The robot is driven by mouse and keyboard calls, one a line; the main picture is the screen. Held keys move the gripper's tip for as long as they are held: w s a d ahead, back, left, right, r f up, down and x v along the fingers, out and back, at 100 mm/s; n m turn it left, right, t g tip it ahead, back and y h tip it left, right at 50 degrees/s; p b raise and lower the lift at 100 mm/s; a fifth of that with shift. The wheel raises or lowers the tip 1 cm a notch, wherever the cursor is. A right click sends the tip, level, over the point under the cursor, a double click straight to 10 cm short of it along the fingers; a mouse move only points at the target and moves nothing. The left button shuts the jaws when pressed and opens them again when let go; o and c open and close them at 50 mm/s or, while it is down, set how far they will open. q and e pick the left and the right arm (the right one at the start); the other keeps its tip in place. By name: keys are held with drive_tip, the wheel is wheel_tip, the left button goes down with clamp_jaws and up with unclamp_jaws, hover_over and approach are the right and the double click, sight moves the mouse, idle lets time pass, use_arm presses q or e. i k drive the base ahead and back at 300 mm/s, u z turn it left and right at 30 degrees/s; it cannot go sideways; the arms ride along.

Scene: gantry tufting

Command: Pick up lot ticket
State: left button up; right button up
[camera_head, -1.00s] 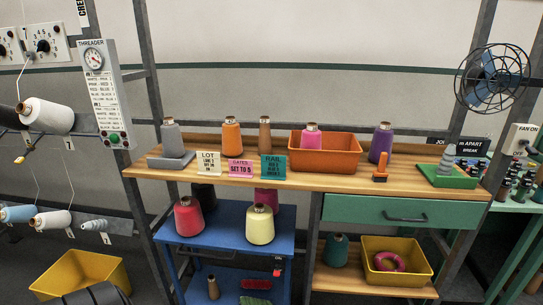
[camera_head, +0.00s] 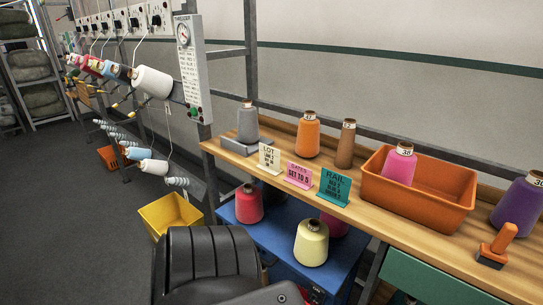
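The lot ticket (camera_head: 269,158) is a small cream card marked LOT. It stands upright on the wooden bench top, near the front edge, left of the pink card (camera_head: 299,175) and the teal RAIL card (camera_head: 333,187). Nothing holds it. A dark ribbed part of my own body rises at the bottom of the view, in front of the blue cart and below the ticket. No gripper fingers show, so neither gripper is in view.
A grey cone on a scale (camera_head: 247,127) stands behind the ticket. Orange and brown cones and an orange bin (camera_head: 417,193) stand to the right. A blue cart (camera_head: 280,240) with cones is below. A yellow bin (camera_head: 168,216) sits on the floor at left.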

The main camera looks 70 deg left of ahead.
sight(269, 157)
drive_tip(key=u, duration=0.7)
drive_tip(key=i, duration=0.85)
drive_tip(key=u, duration=1.2)
drive_tip(key=i, duration=0.2)
drive_tip(key=u, duration=0.05)
